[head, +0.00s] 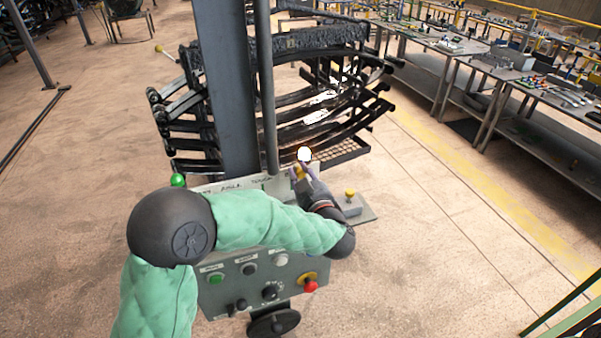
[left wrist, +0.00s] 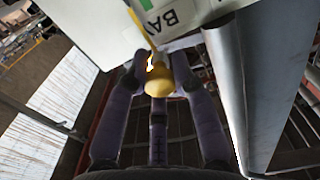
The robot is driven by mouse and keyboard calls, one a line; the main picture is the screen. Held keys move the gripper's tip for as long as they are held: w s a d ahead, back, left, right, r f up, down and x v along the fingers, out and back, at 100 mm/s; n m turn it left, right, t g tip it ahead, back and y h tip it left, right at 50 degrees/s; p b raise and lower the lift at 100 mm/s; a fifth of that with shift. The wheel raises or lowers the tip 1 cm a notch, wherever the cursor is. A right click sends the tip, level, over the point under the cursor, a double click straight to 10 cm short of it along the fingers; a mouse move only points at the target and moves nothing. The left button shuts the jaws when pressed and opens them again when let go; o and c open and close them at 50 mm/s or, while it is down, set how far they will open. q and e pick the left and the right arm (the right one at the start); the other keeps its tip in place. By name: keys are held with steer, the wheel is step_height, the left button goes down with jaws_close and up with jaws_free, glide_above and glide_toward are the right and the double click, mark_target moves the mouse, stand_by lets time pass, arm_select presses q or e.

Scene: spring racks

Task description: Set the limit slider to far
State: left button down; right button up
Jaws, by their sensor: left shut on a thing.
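My left gripper (head: 302,177) reaches over the top of the grey control panel (head: 232,272) and is shut on a yellow knob (head: 297,172). In the left wrist view the yellow knob (left wrist: 158,82) sits between the fingers of the left gripper (left wrist: 158,90), beside a white plate lettered "BAY" (left wrist: 172,17). The knob appears to be the limit slider's handle, but its track and any near or far marks are not readable. My left forearm hides part of the panel. My right gripper is not in view.
A rack of dark leaf springs (head: 330,105) stands behind the panel, with a grey post (head: 225,85) in front. The panel has a green button (head: 216,279) and a red stop button (head: 310,286). A grey box with a yellow button (head: 350,195) stands right of the gripper.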

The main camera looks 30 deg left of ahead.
arm_select(q)
steer(key=shift+w+d+r, duration=0.2)
steer(key=shift+w+d, duration=0.2)
steer(key=shift+w, duration=0.15)
steer(key=shift+w+d+r, duration=0.2)
steer(key=shift+w+d, duration=0.2)
steer(key=shift+w, duration=0.1)
steer(key=c, duration=1.1)
jaws_free()
steer(key=shift+o, duration=0.4)
steer(key=shift+w+d+f, duration=0.15)
steer(key=shift+d, duration=0.05)
